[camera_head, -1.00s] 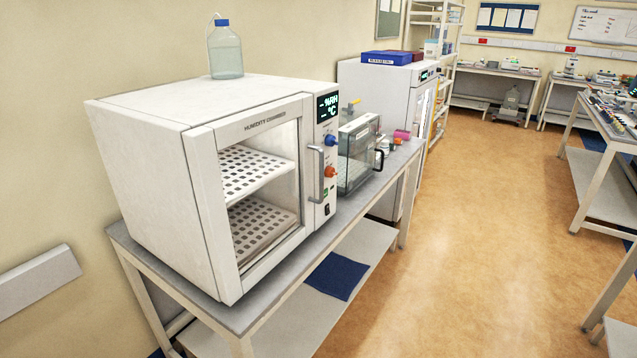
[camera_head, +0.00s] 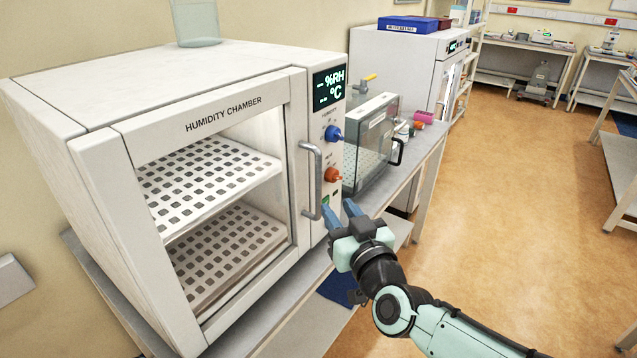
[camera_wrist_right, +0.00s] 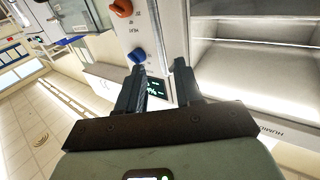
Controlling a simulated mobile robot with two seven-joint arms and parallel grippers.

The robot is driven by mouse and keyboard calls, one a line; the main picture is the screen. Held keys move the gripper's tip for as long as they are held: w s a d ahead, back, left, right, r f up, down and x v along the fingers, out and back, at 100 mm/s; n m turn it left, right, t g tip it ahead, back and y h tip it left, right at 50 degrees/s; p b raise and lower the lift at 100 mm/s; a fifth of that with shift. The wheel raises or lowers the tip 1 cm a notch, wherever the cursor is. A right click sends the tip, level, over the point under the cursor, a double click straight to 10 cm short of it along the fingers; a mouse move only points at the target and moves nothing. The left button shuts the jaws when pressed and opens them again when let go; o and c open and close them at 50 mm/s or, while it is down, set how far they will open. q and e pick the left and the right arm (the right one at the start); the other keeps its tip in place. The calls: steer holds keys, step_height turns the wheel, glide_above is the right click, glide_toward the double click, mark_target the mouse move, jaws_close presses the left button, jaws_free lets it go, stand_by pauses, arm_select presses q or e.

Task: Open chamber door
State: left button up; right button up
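The white humidity chamber (camera_head: 190,60) stands on a bench with its glass-fronted door (camera_head: 220,115) shut. Perforated shelves show through the glass. The grey vertical bar handle (camera_head: 313,180) is on the door's right edge. My right gripper (camera_head: 338,207) is in front of the chamber, near the handle's lower end and just right of it in the picture. Its two blue fingers are apart, with nothing seen between them. The right wrist view shows the open fingers (camera_wrist_right: 158,75) facing the control panel (camera_wrist_right: 158,40). My left gripper is not in view.
Blue (camera_head: 333,133) and orange (camera_head: 332,175) knobs sit on the panel right of the handle. A clear box (camera_head: 370,145) with a black handle stands beside the chamber. A bottle (camera_head: 195,22) stands on top. The floor (camera_head: 500,200) in front is open.

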mark_target(319, 183)
steer(key=p+x, duration=0.1)
steer(key=x, duration=1)
steer(key=shift+w+a+f+p, duration=0.15)
steer(key=shift+w+p, duration=0.2)
steer(key=shift+c, duration=0.3)
jaws_close()
